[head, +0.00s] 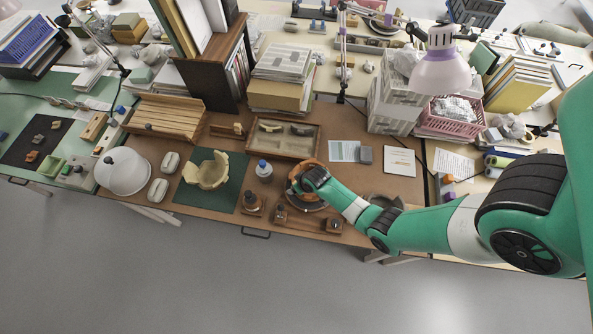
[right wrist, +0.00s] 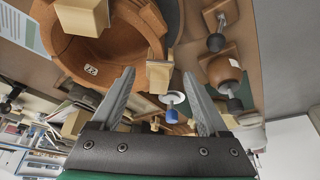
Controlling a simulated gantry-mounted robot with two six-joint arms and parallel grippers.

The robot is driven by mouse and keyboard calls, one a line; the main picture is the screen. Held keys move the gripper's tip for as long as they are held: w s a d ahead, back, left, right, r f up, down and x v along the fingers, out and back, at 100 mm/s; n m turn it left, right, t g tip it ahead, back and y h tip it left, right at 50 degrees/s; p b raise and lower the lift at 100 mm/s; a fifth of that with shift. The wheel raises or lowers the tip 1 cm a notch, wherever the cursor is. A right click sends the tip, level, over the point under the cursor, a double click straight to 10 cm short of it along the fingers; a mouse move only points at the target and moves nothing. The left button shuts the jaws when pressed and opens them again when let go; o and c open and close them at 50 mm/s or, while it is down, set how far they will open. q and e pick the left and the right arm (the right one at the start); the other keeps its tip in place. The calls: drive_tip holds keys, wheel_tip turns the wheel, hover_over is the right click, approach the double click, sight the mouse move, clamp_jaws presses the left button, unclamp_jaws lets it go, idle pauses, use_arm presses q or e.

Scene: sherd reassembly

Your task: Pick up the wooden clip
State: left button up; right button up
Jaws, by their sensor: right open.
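In the right wrist view, a pale wooden clip (right wrist: 158,76) sits on the rim of a terracotta vessel (right wrist: 122,50) that has a small white label. A second wooden clip (right wrist: 82,16) shows at the top left of the vessel. My right gripper (right wrist: 159,73) is open, its fingertips to either side of the first clip in this view; no contact is visible. In the head view, my right gripper (head: 303,178) is over the terracotta vessel (head: 308,166) and its hand hides most of it and the clips. My left gripper is not in view.
Beside the vessel stand a white bottle with a blue cap (head: 264,168), a brown jar (head: 252,203) and a wooden rack (head: 300,219). A sherd tray (head: 284,151) lies behind. The bench's front edge is close.

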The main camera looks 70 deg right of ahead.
drive_tip(key=b+x, duration=0.1)
drive_tip(key=x, duration=0.2)
drive_tip(key=shift+s+f+b, duration=0.15)
drive_tip(key=shift+b, duration=0.2)
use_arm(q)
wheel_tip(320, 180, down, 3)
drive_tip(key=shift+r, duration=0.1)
use_arm(e)
drive_tip(key=c, duration=0.9)
use_arm(q)
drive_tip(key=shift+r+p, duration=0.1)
drive_tip(key=shift+p, duration=0.2)
use_arm(e)
drive_tip(key=shift+r, duration=0.3)
